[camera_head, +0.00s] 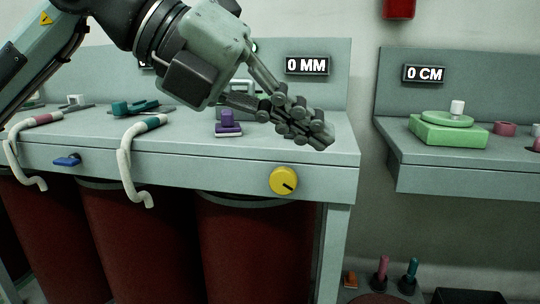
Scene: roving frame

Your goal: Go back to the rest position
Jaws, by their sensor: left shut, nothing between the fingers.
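My left gripper (306,131) hangs over the right end of the grey-green workbench (228,155), with its arm coming in from the upper left. Its fingers are shut with nothing between them and point down to the right. A yellow knob (283,181) with a dark pointer mark is on the bench's front face, below the fingers and apart from them. A small purple device (228,123) stands on the bench left of the fingers. My right gripper is not in view.
Two white hoses (128,165) hang over the front edge, near a blue lever (68,160). Dark red barrels (250,245) stand underneath. A second bench (440,175) at right, past a gap, holds a green block (447,131). Displays read "0 MM" (307,65) and "0 CM" (424,73).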

